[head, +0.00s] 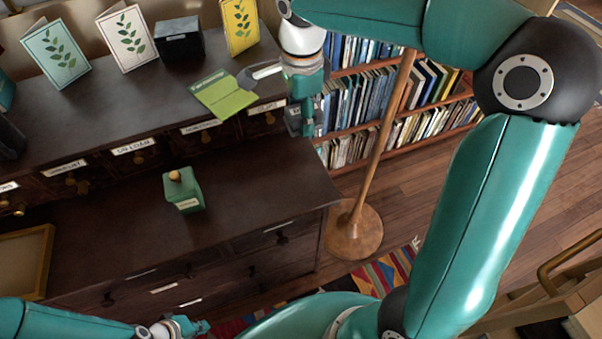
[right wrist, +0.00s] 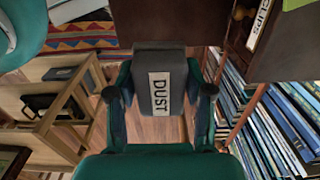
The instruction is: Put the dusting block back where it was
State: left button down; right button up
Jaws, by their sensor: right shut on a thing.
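The dusting block, grey with a white label reading DUST (right wrist: 146,84), is between the two fingers of my right gripper (right wrist: 163,93) in the right wrist view. In the head view my right gripper (head: 306,118) hangs just off the right end of the dark cabinet's upper top, over the gap before the bookshelf. The block is hard to make out there. My left gripper (head: 196,327) is at the bottom edge of the head view, low in front of the cabinet, apart from the block. It is too small to tell whether its fingers are open.
The dark cabinet's lower top (head: 120,215) carries a teal box with a round knob (head: 184,192). Its upper top holds leaf cards (head: 128,37), a black box (head: 179,43) and a green booklet (head: 222,95). A wooden pole stand (head: 353,232) and bookshelf (head: 400,105) are at right.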

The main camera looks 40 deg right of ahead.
aim_at(301, 174)
notch_tip(301, 174, down, 18)
jog(key=shift+r+b, duration=0.15)
jog(key=shift+b, duration=0.8)
jog(key=o, duration=1.3)
jog(key=shift+c, duration=0.2)
jog(key=shift+r, duration=0.25)
notch_tip(301, 174, up, 12)
jog(key=p, duration=0.1)
jog(key=shift+f, duration=0.2)
